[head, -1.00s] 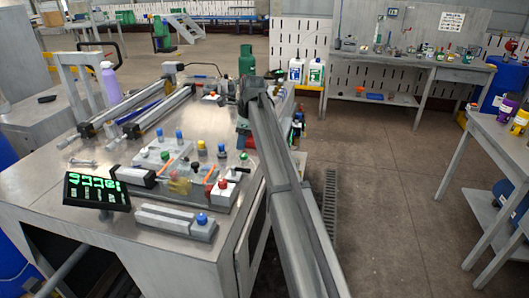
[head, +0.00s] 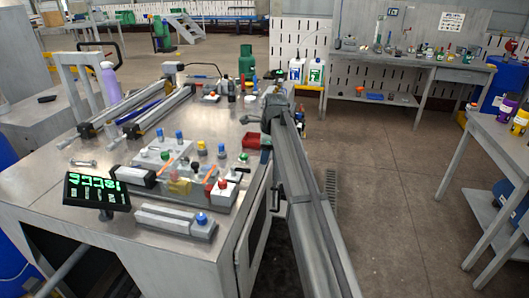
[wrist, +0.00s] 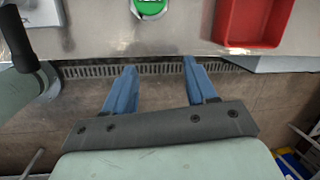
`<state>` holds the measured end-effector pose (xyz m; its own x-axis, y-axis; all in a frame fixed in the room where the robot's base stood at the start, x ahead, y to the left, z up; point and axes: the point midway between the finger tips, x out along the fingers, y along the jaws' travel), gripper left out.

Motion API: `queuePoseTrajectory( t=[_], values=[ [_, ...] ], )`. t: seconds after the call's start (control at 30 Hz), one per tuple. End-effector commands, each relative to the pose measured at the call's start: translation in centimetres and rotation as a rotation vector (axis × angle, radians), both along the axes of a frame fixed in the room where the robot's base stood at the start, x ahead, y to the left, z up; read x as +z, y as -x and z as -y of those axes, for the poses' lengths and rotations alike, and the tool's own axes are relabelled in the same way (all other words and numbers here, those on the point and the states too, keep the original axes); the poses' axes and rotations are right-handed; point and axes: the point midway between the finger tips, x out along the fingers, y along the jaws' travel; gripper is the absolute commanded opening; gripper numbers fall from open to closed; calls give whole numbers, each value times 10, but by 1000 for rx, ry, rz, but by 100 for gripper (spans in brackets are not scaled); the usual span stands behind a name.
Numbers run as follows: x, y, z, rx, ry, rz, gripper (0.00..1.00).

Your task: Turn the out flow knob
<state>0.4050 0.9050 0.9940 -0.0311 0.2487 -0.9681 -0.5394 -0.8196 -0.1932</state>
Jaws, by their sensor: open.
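The panel on the metal workbench carries several coloured knobs in the head view; no label is legible, so I cannot tell which one is the out flow knob. A blue knob (head: 201,218) sits on the front grey block, a red knob (head: 222,184) is behind it, and a green knob (head: 244,157) is near the bench's right edge. In the wrist view a round green knob (wrist: 150,5) is partly cut off at the top. My gripper (wrist: 159,67) is open and empty, its blue fingers pointing toward the bench edge, apart from the knob. My arm hides the gripper in the head view.
A red tray (wrist: 252,20) lies on the bench top to the right of the green knob; it also shows in the head view (head: 252,140). A digital display (head: 97,190) stands at the bench's front left.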

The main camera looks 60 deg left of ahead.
Motion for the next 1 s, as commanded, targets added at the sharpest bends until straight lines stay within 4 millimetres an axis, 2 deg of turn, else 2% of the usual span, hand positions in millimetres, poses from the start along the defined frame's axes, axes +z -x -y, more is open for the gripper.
queuePoseTrajectory(
  t=[0.33,0.47,0.57,0.67,1.0],
  values=[
    [1,1,0,4,0,1,56],
    [5,9,-5,63,-6,17,56],
    [14,25,-14,182,-17,49,56],
    [27,50,-26,365,-34,100,56],
    [75,146,-64,1057,-93,309,56]
  ],
)
